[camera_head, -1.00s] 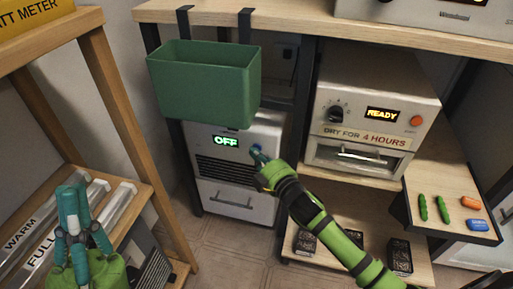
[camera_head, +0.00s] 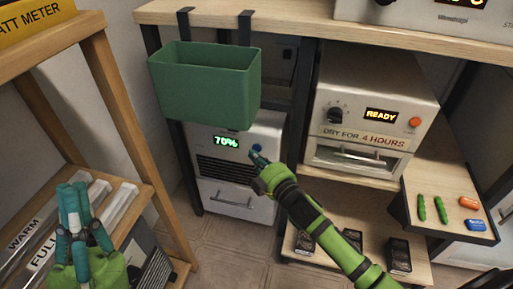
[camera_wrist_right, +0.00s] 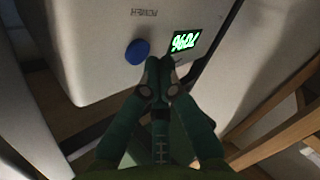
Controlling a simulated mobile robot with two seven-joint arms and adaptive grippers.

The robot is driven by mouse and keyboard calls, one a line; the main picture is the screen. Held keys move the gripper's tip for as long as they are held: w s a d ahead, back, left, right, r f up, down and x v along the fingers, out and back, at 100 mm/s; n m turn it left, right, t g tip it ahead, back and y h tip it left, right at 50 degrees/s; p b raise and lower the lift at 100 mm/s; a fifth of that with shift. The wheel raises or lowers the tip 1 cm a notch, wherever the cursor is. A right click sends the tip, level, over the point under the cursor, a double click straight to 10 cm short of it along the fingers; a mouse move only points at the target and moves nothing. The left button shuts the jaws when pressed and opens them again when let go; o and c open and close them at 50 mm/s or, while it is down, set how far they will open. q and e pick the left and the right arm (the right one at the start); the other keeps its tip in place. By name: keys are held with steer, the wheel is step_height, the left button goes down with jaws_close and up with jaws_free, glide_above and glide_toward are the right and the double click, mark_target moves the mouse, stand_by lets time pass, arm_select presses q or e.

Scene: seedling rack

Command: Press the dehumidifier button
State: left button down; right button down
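The dehumidifier (camera_head: 213,190) is a white box under the green bin, with a lit green display (camera_head: 227,141) reading 70%. In the wrist view the display (camera_wrist_right: 185,41) appears upside down. Its round blue button (camera_wrist_right: 137,52) shows fully there; in the head view the button (camera_head: 257,148) is just above the right fingertips. My right gripper (camera_head: 256,156) is shut and empty. In the wrist view its fingertips (camera_wrist_right: 161,66) are beside the button, seemingly apart from it. My left gripper (camera_head: 74,189) looks shut and empty, by the left wooden rack.
A green bin (camera_head: 207,95) hangs from the shelf above the dehumidifier. A dryer (camera_head: 370,115) reading READY stands to the right. A side shelf (camera_head: 440,175) holds small green, orange and blue items. Dark boxes (camera_head: 399,255) stand on the lower shelf. A wooden rack (camera_head: 130,125) is at left.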

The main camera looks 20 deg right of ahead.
steer(key=s+a, duration=0.1)
steer(key=s+a+p, duration=0.1)
steer(key=s, duration=0.1)
steer(key=s+a+p, duration=0.1)
steer(key=s, duration=0.1)
steer(key=shift+a, duration=0.15)
stand_by(0.3)
